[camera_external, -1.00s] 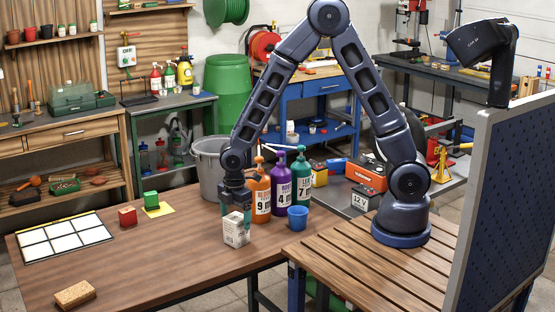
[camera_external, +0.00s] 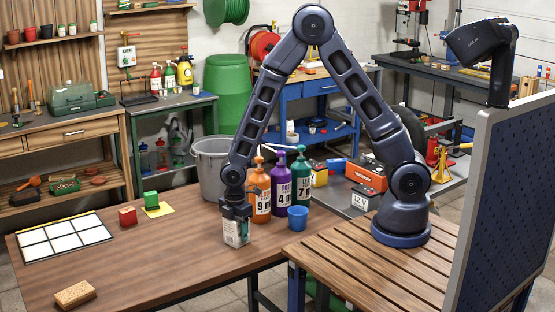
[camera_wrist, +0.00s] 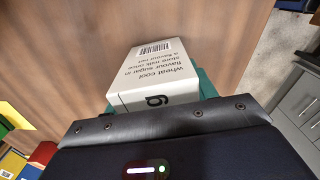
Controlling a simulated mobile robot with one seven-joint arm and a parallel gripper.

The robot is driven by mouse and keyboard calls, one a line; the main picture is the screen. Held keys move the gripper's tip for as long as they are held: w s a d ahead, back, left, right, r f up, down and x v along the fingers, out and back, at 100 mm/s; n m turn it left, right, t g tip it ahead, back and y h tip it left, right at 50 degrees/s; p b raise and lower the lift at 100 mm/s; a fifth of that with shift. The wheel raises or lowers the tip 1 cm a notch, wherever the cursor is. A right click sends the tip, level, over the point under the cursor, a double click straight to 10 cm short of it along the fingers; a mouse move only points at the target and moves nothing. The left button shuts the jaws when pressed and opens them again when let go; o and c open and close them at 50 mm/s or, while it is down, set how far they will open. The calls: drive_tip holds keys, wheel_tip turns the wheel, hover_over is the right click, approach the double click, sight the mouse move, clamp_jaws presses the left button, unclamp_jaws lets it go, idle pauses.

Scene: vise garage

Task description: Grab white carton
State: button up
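The white carton (camera_external: 233,236) stands upright on the brown wooden table, near its right front part. My gripper (camera_external: 236,222) points down over it, with its fingers beside the carton's upper part. In the wrist view the carton (camera_wrist: 155,72) shows dark print, a barcode and a 6- or 9-like digit. My gripper's teal fingers (camera_wrist: 158,98) show on both sides of the carton. Whether they press on it or stand a little apart is not clear. The gripper's body hides part of the carton.
A grey bin (camera_external: 209,165) is behind.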

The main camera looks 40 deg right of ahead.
drive_tip(key=shift+c, duration=0.9)
drive_tip(key=shift+r, duration=0.1)
